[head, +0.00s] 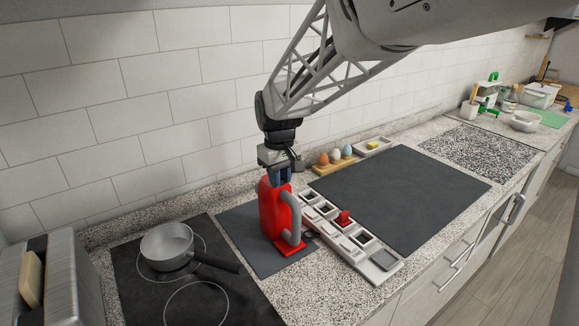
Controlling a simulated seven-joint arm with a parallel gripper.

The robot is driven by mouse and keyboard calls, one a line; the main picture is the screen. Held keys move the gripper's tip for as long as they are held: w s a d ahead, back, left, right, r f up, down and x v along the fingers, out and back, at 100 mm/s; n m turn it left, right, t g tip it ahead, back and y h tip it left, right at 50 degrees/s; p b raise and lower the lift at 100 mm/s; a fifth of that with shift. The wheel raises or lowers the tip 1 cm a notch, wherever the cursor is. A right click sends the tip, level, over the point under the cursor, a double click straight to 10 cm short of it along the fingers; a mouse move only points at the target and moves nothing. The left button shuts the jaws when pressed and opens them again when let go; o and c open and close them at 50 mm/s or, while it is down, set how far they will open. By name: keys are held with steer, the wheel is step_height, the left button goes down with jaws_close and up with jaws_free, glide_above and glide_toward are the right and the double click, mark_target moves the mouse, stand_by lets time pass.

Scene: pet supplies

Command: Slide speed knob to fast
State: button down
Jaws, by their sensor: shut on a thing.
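My gripper (281,178) points down in the head view, with its fingers at the top of a red upright thing with a grey handle (270,215). The fingers are shut on its top part. The red thing stands upright over a dark mat (235,230); its flat red foot shows at the lower right. I cannot pick out a speed knob or a fast mark; any small part between the fingers is hidden. A long white tray (385,280) with several dark-bottomed compartments lies to its right. A small red piece (343,217) sits on that tray.
A grey pan (167,247) stands on the black hob (140,300) at left. A large dark mat (400,195) lies clear to the right. Behind it are a wooden egg holder (335,165) and a small dish with a yellow block (373,146). The tiled wall is close behind.

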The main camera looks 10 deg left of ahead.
mark_target(283, 187)
steer(key=c, duration=1)
jaws_free()
steer(key=shift+o, duration=0.2)
steer(key=shift+r, duration=0.2)
steer(key=shift+r, duration=3.75)
steer(key=s+d+r+m, duration=0.1)
steer(key=s+d, duration=0.2)
steer(key=d, duration=0.3)
steer(key=s+d+m, duration=0.1)
steer(key=s+d, duration=0.2)
steer(key=d, duration=0.2)
steer(key=s+d+f+m+t, duration=0.1)
steer(key=s+d+f+m, duration=0.2)
steer(key=s+d, duration=0.8)
steer(key=s+d+f+m+t, duration=0.1)
steer(key=s+d+f+m, duration=0.2)
steer(key=s+d, duration=0.7)
steer(key=s+m, duration=0.1)
steer(key=s, duration=0.2)
steer(key=shift+s+d+f+t, duration=0.25)
steer(key=shift+s+d+t, duration=0.05)
steer(key=shift+d, duration=0.1)
